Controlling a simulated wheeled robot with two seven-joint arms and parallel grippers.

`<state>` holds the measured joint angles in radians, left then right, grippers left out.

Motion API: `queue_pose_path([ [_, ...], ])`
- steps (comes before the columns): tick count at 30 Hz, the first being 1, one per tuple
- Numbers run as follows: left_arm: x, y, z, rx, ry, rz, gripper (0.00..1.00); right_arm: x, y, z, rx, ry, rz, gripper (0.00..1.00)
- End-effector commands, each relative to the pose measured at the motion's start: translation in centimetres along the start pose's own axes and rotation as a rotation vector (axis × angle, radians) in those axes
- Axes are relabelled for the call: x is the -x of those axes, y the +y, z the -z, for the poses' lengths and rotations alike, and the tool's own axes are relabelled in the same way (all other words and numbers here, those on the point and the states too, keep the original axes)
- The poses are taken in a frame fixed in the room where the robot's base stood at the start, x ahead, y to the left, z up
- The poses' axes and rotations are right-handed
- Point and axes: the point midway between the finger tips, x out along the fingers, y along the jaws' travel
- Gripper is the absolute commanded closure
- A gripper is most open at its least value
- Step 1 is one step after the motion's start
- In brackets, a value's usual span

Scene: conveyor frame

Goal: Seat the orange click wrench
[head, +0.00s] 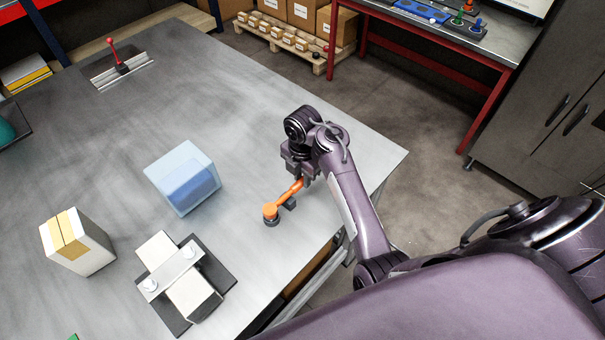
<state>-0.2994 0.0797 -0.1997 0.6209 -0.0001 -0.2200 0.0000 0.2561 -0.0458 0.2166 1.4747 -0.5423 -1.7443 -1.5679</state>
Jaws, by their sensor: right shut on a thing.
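The orange click wrench (291,191) has an orange handle and a round orange head (270,211) with a dark base. It lies low over the grey table near the table's right edge, its head toward the lower left. A small dark block (289,203) shows beside the handle. My right gripper (302,179) is shut on the wrench at the end away from the head. The fingertips are partly hidden by the gripper body and arm. Whether the wrench touches the table or the block I cannot tell. My left gripper is not in view.
A translucent blue box (183,179) stands left of the wrench. A white block under a clamp plate (170,273) sits on a dark base at the lower left. A carton (78,243) stands further left. A red-handled lever on a rail (122,69) is at the back.

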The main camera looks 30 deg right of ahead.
Motion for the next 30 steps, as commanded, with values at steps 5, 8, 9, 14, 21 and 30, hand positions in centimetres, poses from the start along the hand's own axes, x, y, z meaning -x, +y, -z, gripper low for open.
queue_pose_path([
  [5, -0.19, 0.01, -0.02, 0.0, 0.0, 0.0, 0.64, -0.45, 0.0, -0.04, 0.0, -0.001, 0.0, 1.0],
  [8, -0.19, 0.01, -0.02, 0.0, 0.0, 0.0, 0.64, -0.49, 0.0, -0.03, 0.0, -0.001, 0.0, 1.0],
  [9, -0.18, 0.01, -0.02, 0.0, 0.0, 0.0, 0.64, -0.48, 0.0, -0.03, 0.0, -0.001, 0.0, 1.0],
  [14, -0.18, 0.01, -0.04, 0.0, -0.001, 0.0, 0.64, -0.49, 0.0, -0.02, 0.001, -0.001, 0.0, 1.0],
  [21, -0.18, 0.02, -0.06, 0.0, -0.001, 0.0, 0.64, -0.5, -0.01, -0.02, 0.001, 0.0, 0.0, 0.54],
  [30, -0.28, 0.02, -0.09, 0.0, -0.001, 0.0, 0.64, -0.31, 0.02, 0.03, 0.001, 0.001, 0.0, 0.54],
])
